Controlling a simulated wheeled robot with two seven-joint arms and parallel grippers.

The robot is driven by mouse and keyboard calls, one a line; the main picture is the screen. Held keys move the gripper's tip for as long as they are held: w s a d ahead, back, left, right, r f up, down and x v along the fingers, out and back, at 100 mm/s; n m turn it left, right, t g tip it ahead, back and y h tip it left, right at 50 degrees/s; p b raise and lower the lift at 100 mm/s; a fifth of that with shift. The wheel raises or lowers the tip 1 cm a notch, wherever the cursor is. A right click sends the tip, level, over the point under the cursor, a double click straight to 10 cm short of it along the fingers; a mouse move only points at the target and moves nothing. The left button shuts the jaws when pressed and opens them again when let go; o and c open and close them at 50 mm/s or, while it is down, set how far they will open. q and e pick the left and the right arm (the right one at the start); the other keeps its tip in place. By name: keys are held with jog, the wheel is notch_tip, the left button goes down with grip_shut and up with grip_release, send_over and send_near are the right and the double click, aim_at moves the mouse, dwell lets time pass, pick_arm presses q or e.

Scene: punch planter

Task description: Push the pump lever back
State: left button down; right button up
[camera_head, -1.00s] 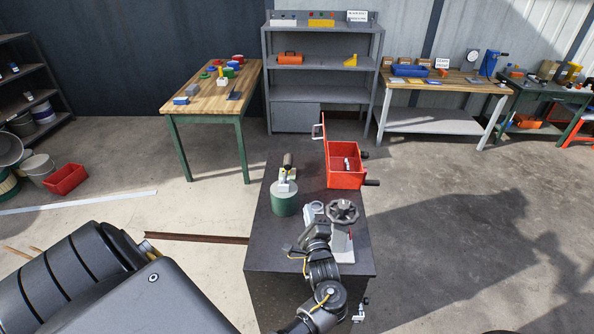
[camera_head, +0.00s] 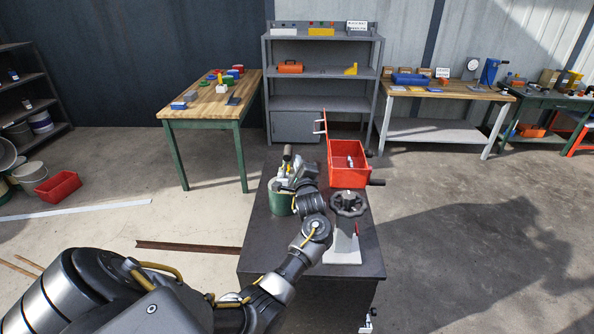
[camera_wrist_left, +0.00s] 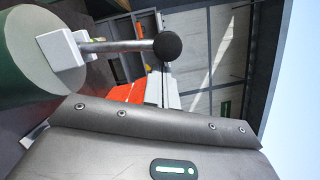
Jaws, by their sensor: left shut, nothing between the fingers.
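The pump is a green cylinder (camera_head: 280,204) with a pale top, standing on the left of the dark workbench. Its lever (camera_head: 287,153) has a dark knob and stands up from a white block. In the left wrist view the green cylinder (camera_wrist_left: 25,70) is at the left, with the white block (camera_wrist_left: 62,50), the metal rod (camera_wrist_left: 118,45) and the black ball knob (camera_wrist_left: 168,46). My left gripper (camera_head: 298,170) is shut and empty, close beside the lever on its right. I cannot tell whether it touches the lever. My right gripper is out of view.
The dark workbench (camera_head: 258,250) also holds a handwheel (camera_head: 348,203) on a grey stand, right of my left arm, and an open red box (camera_head: 347,177) behind it. A wooden table (camera_head: 205,108) and a grey shelf (camera_head: 320,100) stand further back.

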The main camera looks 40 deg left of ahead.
pick_arm(q)
jog(key=shift+w+a+r, duration=0.1)
jog(key=shift+w+a, duration=0.2)
jog(key=shift+a, duration=0.05)
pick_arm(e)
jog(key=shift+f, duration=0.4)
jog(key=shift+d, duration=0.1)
